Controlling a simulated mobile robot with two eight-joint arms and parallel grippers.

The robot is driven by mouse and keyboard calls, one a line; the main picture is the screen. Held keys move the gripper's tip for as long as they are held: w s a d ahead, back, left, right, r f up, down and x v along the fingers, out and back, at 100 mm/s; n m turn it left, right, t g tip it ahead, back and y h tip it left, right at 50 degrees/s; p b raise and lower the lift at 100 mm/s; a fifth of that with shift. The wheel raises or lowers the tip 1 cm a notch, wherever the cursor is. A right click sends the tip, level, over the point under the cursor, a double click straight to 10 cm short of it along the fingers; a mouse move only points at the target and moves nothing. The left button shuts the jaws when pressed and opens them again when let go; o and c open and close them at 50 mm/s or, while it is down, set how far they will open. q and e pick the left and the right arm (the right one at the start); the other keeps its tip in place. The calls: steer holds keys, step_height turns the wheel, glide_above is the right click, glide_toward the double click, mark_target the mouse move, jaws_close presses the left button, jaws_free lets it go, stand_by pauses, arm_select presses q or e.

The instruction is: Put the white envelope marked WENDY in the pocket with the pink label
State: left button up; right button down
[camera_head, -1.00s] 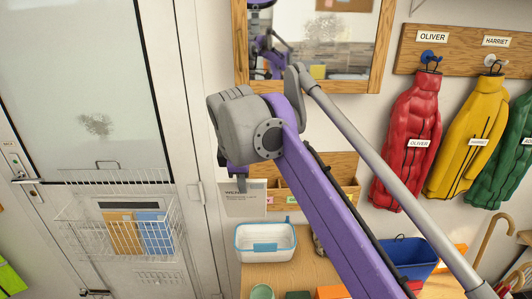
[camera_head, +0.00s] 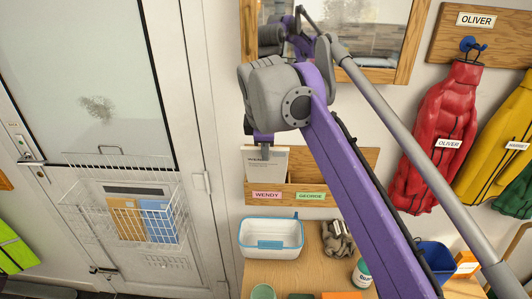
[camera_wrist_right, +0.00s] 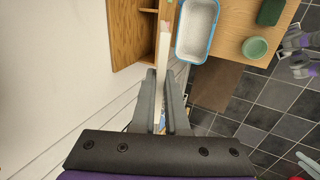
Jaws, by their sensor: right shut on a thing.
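My right gripper (camera_head: 264,151) is shut on the white envelope (camera_head: 268,162) in the head view, at the left end of the wooden pocket rack on the wall. The envelope's printing is too small to read. Its lower edge meets the top of the front of the pocket with the pink WENDY label (camera_head: 267,195); I cannot tell whether it is inside or just in front. In the right wrist view, the fingers (camera_wrist_right: 161,85) pinch the envelope (camera_wrist_right: 163,45), seen edge-on beside the rack (camera_wrist_right: 128,40). My left gripper is not clearly seen.
A pocket with a green GEORGE label (camera_head: 310,196) adjoins on the right. Below, a white-and-blue tub (camera_head: 270,238), gloves (camera_head: 337,238) and a bottle (camera_head: 362,272) stand on the wooden bench. A mirror hangs above. A wire basket (camera_head: 130,213) hangs on the door at left.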

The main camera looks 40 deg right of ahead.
steer(key=w+d, duration=0.4)
steer(key=w, duration=0.1)
steer(key=f+b, duration=0.1)
steer(key=f, duration=0.2)
steer(key=f+b, duration=0.1)
steer(key=f, duration=0.3)
steer(key=shift+s+b, duration=0.2)
steer(key=shift+b, duration=0.1)
arm_select(q)
steer(key=shift+s+f+b, duration=0.1)
steer(key=shift+s+f, duration=0.2)
steer(key=shift+f, duration=0.45)
steer(key=shift+s+f+b, duration=0.1)
steer(key=shift+s+f, duration=0.15)
steer(key=shift+f, duration=0.5)
steer(key=shift+s+f+b, duration=0.1)
steer(key=shift+s+f, duration=0.2)
steer(key=shift+f, duration=0.45)
arm_select(e)
steer(key=shift+f, duration=0.6)
steer(key=shift+w, duration=0.1)
steer(key=c, duration=0.8)
jaws_free()
steer(key=shift+c, duration=0.2)
steer(key=p+v, duration=0.1)
steer(key=v, duration=0.9)
steer(key=shift+r, duration=0.35)
arm_select(q)
steer(key=shift+w+r, duration=0.3)
steer(key=shift+r, duration=0.5)
